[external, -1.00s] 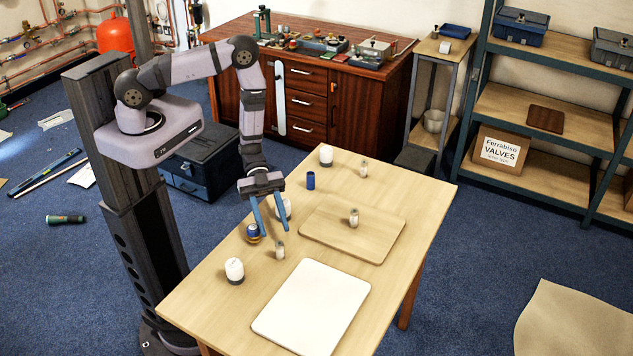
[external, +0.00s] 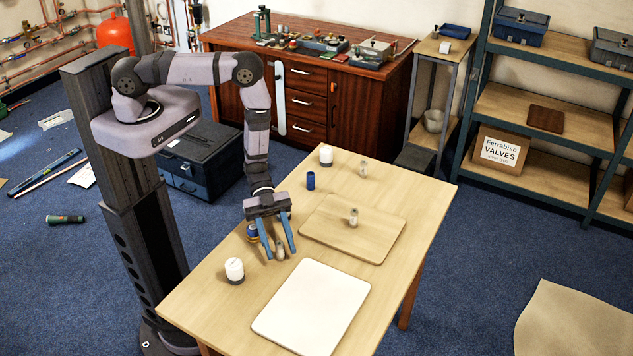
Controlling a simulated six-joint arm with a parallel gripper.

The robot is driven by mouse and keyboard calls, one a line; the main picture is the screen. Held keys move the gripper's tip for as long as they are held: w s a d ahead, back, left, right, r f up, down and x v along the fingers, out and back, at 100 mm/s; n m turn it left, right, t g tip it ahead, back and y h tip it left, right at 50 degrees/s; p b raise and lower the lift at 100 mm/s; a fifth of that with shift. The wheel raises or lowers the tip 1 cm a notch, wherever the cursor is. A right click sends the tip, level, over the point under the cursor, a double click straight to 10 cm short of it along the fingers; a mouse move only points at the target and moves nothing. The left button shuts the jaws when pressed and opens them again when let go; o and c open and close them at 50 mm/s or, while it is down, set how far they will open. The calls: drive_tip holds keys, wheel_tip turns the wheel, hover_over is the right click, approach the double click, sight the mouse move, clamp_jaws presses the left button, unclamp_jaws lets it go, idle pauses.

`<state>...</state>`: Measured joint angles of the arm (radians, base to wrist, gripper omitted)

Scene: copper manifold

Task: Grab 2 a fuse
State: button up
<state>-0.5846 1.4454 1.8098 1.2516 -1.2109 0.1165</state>
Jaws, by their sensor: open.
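My gripper (external: 281,254) points down over the near left part of the table, its two blue fingers open. A small greyish cylinder, probably a fuse (external: 280,247), stands upright and shows between the fingertips; I cannot tell whether they touch it. A similar small fuse (external: 353,217) stands on the wooden board (external: 325,237), and another (external: 363,169) stands near the table's far edge. A blue cylinder with a brass-coloured base (external: 252,233) is just left of the fingers, partly close behind them.
White capped cylinders stand at the left (external: 235,270) and far side (external: 326,155) of the table (external: 420,190). A blue cylinder (external: 310,180) stands behind the wooden board. A white board (external: 312,305) lies in front with its top clear.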

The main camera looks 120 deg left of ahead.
sight(279, 243)
drive_tip(key=shift+w+d+f, duration=0.15)
drive_tip(key=shift+w+d, duration=0.05)
clamp_jaws()
drive_tip(key=shift+r, duration=0.2)
drive_tip(key=shift+r+b, duration=1.15)
drive_tip(key=shift+r, duration=3.65)
